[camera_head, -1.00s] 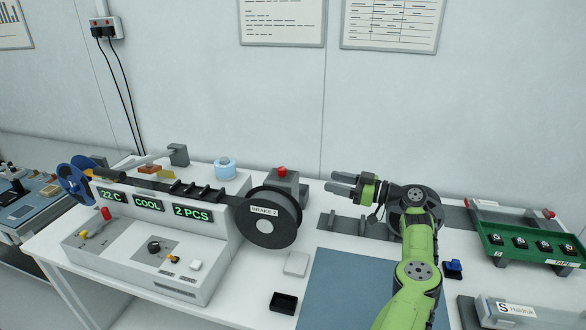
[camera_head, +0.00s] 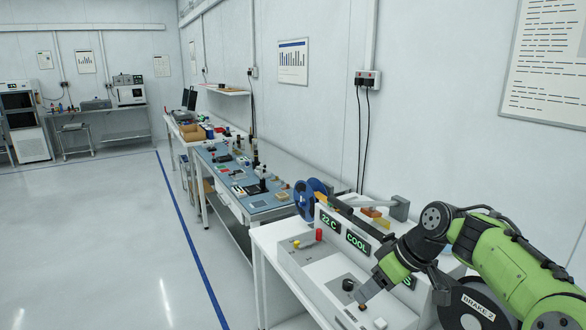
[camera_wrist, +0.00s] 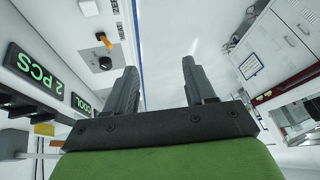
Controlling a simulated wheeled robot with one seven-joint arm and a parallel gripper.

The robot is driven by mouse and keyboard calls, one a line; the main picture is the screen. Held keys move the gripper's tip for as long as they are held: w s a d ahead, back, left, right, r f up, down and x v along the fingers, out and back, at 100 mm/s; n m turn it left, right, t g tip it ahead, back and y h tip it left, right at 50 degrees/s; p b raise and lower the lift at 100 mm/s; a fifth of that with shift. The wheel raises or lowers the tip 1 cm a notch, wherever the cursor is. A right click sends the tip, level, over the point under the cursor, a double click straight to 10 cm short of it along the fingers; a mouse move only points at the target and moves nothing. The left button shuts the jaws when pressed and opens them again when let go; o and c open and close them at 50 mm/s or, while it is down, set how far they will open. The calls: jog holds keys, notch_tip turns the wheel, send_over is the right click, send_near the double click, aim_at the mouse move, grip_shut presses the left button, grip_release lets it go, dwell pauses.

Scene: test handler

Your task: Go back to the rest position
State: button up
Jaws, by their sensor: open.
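My green arm with its gripper (camera_head: 368,284) reaches in from the right in the head view, the gripper pointing down and left in front of the test handler's white console (camera_head: 318,278). In the wrist view my gripper (camera_wrist: 163,85) shows two dark fingers spread apart with nothing between them. The console's "2 PCS" display (camera_wrist: 37,68) and black knob (camera_wrist: 105,63) are at the left of the wrist view, beside the fingers. The gripper appears to touch nothing. My arm hides part of the console and of the black reel marked BRAKE 2 (camera_head: 470,312).
A blue reel (camera_head: 305,200) and a grey lever (camera_head: 398,207) stand at the console's back. A blue-topped bench (camera_head: 232,178) with small equipment extends beyond. Open floor (camera_head: 110,235) with a blue line lies to the left.

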jog(key=s+a+r+m+h, duration=0.1)
jog(key=s+a+m+h, duration=0.15)
jog(key=s, duration=0.55)
jog(key=s+a+r+m+h, duration=0.1)
jog(key=s+a+h, duration=0.25)
jog(key=s, duration=0.35)
jog(key=s+d+f+m+t, duration=0.1)
jog(key=s+m, duration=0.1)
jog(key=s, duration=0.4)
jog(key=s+d+f+m+t+y, duration=0.1)
jog(key=s+m, duration=0.1)
jog(key=s, duration=0.4)
jog(key=shift+s+t, duration=0.3)
jog(key=shift+s, duration=0.1)
